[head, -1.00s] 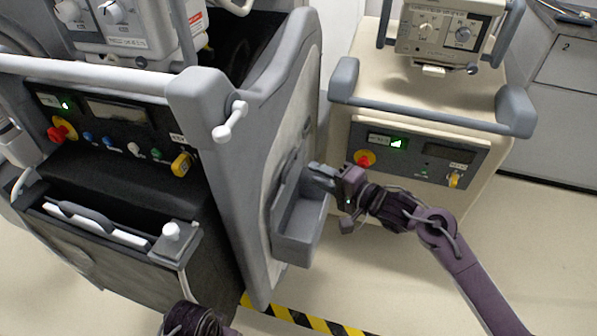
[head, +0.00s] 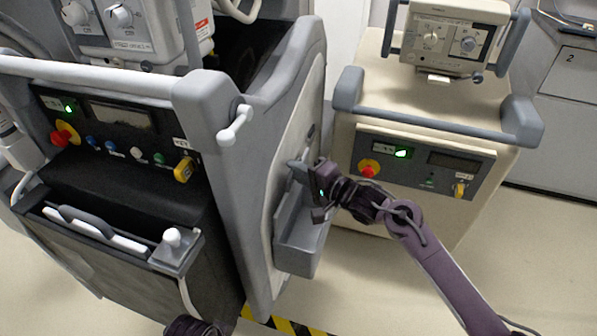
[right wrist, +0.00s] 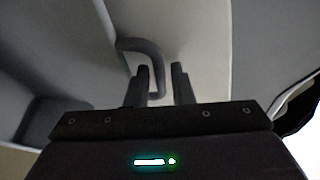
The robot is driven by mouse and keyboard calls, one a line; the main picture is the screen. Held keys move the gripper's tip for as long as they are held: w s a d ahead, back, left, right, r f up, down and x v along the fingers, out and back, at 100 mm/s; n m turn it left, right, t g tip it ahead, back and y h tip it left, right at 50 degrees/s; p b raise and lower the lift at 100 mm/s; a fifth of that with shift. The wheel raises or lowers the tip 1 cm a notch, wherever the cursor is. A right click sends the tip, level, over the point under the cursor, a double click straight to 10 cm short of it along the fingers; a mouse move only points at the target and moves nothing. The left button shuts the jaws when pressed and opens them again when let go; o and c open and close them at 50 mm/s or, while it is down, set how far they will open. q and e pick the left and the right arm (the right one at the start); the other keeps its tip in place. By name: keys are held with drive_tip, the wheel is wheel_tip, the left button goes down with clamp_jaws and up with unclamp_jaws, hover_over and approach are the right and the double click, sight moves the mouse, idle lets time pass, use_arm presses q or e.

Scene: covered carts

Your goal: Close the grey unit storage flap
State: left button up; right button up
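The grey unit (head: 207,110) stands at the left in the head view. Its storage flap (head: 298,258), a grey bin-like pocket low on its right side panel, stands out from the panel and is open at the top. My right gripper (head: 303,170) is at the panel, just above the flap, and hides part of it. In the right wrist view a dark grey curved handle (right wrist: 143,46) reaches down between the two separated fingertips (right wrist: 160,72); contact is not clear. Only a dark part of my left arm shows at the bottom edge; its gripper is out of view.
A beige cart (head: 440,112) with a grey rail and control panel stands right of the grey unit, behind my right arm. Yellow-black floor tape (head: 285,325) runs below the flap. The floor at the right is clear.

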clamp_jaws()
drive_tip(key=shift+d, duration=0.1)
